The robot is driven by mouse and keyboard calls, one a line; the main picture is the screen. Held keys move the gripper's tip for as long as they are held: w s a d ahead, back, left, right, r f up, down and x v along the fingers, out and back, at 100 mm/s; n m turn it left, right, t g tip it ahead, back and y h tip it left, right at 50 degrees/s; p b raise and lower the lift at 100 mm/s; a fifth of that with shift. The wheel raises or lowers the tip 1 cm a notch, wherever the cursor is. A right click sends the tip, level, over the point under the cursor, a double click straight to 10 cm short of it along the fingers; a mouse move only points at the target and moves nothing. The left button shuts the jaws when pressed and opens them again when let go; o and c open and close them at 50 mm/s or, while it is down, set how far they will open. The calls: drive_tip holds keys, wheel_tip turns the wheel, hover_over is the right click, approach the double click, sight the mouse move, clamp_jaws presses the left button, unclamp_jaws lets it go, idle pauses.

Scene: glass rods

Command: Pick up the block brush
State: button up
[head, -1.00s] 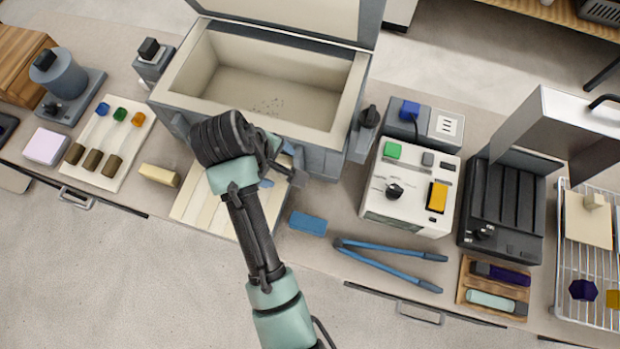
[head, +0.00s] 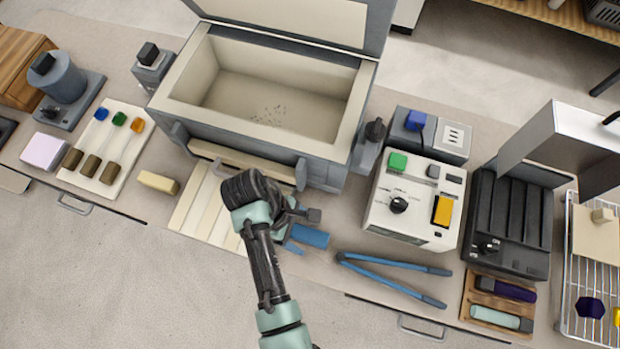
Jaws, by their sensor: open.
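A blue rectangular block (head: 310,236), likely the block brush, lies near the counter's front edge, right of the pale slatted board. No bristles can be made out. My gripper (head: 296,229) is open over the left end of this block and partly covers it. I cannot tell whether its fingers touch the block.
The slatted board (head: 200,212) lies before a big open grey box (head: 265,137). Blue-handled tongs (head: 395,278) lie close on the right, with a white control unit (head: 415,195) behind them. A tray with colored rods (head: 102,145) sits left.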

sight(305, 233)
drive_tip(key=x, duration=0.4)
drive_tip(key=shift+w+d+f, duration=0.15)
drive_tip(key=shift+w+d, duration=0.05)
clamp_jaws()
